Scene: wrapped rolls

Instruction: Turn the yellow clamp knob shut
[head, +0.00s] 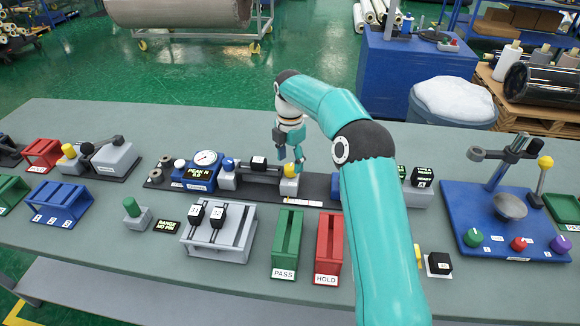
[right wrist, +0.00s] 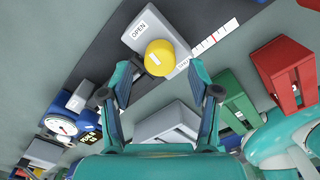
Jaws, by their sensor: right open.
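The yellow clamp knob (head: 291,170) tops a pale grey block (head: 289,187) on the dark rail of the tester, mid-table. In the right wrist view the round knob (right wrist: 160,57) sits beside a label reading OPEN on the block (right wrist: 147,33). My right gripper (head: 290,157) hangs just above the knob, pointing down. In the right wrist view its open fingers (right wrist: 161,72) lie either side of the knob's near edge, with nothing held. Whether they touch it cannot be told. My left gripper is not in view.
A dial gauge (head: 205,158) and blue-knobbed block (head: 228,173) stand left on the rail (head: 322,185). Green PASS (head: 286,243) and red HOLD (head: 328,249) trays stand in front. Other yellow knobs top a left device (head: 69,151) and a right stand's lever (head: 545,162).

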